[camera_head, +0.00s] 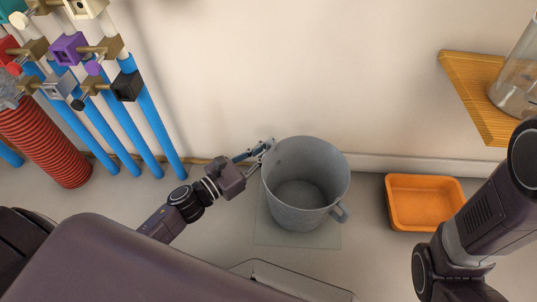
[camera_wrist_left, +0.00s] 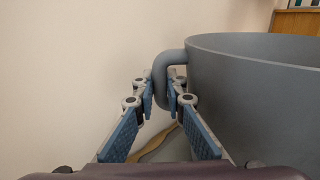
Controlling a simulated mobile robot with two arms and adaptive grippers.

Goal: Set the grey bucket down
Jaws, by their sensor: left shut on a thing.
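The grey bucket (camera_head: 318,208) is upright and empty, with one handle at its lower right and another on its left side. My left gripper (camera_head: 262,150) is shut on the left handle in the head view. In the left wrist view, the handle (camera_wrist_left: 161,72) sits between the two blue-padded fingertips of my left gripper (camera_wrist_left: 163,96), and the bucket wall (camera_wrist_left: 250,95) fills the right side. A pale greenish square mat (camera_head: 280,238) lies under the bucket on the floor. I cannot tell whether the bucket's base touches it. My right gripper is out of view.
An orange tub (camera_head: 424,226) stands on the floor to the right. A wooden shelf (camera_head: 470,85) with a glass vessel (camera_head: 517,85) is on the wall above it. Blue pipes with valves (camera_head: 150,115) and a red ribbed hose (camera_head: 45,145) stand at the left.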

